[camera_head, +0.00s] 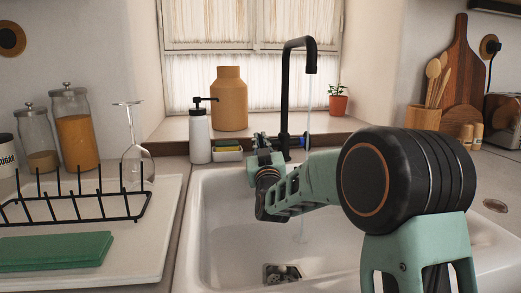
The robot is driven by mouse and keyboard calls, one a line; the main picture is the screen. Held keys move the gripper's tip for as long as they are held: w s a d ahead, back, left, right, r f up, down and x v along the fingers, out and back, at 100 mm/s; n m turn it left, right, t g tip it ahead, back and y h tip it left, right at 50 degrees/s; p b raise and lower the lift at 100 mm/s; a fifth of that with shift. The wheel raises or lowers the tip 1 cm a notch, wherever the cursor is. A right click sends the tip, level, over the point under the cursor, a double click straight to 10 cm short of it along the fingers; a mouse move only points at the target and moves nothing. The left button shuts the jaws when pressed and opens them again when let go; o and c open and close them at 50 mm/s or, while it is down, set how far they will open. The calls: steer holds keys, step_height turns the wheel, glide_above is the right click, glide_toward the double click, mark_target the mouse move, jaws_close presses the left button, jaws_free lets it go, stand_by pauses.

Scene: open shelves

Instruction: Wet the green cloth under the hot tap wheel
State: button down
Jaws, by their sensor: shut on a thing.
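The green cloth (55,250) lies folded flat on the white drainboard at the left, apart from my gripper. The black tap (286,95) stands behind the sink, and a thin stream of water (309,110) falls from its spout, passing my arm into the basin. My gripper (262,146) is at the left side of the tap's base, shut on what appears to be the hot tap wheel, which the fingers mostly hide. A blue-marked wheel (303,141) shows to the right of the tap.
A black rack (75,207) and an upturned wine glass (133,150) stand on the drainboard (150,235). A white soap bottle (199,140) and a sponge tray (228,152) are left of my gripper. The white sink (215,230) is empty around its drain (281,273).

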stand_by(0.3)
steer(key=c, duration=2.1)
jaws_free()
steer(key=v, duration=1.2)
steer(key=shift+d, duration=0.1)
